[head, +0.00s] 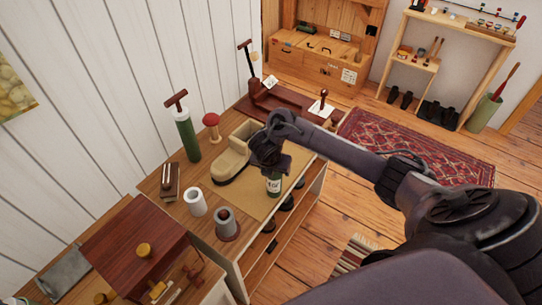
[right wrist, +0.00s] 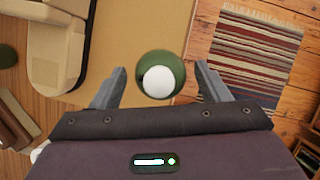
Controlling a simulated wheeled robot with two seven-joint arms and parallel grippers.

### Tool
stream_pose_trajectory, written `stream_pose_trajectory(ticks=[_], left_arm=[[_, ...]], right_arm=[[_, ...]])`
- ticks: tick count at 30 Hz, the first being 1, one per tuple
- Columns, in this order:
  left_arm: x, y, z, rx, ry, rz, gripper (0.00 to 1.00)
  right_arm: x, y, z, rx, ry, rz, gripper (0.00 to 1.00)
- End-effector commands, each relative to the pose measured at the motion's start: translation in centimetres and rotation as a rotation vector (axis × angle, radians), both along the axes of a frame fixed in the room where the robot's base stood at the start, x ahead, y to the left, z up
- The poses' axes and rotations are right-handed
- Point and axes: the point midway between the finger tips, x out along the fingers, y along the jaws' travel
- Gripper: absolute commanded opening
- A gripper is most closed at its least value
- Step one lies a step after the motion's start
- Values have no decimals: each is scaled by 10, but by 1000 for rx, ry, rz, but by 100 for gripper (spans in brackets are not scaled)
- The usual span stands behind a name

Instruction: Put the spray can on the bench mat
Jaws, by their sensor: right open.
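The spray can is green with a white top. In the head view the spray can (head: 273,184) stands upright at the right-hand part of the tan bench mat (head: 257,202), close to the mat's edge. In the right wrist view I look down on the spray can (right wrist: 174,57), with the mat (right wrist: 120,50) to its left and behind it. My right gripper (head: 272,172) is open above the can. Its two fingers sit left and right of the can in the wrist view, with gaps on both sides. The can's upper part is hidden by the gripper in the head view. My left gripper is not in view.
A beige boot-shaped object (head: 233,160) lies on the mat just left of the can. A white cup (head: 195,202), a grey cylinder (head: 227,222), a green pump (head: 187,135) and a red wooden box (head: 135,245) stand on the bench. The bench's right edge is close to the can.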

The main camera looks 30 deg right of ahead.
Motion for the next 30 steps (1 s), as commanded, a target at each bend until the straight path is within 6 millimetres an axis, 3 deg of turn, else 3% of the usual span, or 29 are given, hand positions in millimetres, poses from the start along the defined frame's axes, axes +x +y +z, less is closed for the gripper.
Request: stream_pose_trajectory(ticks=[1, 7, 11, 30], left_arm=[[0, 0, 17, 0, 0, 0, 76], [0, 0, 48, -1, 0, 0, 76], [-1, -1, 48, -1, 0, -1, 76], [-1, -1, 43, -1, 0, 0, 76]], right_arm=[[-2, 2, 16, 0, 0, 1, 69], [-9, 10, 39, -1, 1, 1, 69], [-13, 18, 58, 0, -3, 4, 69], [-21, 31, 93, 0, -8, 9, 69]])
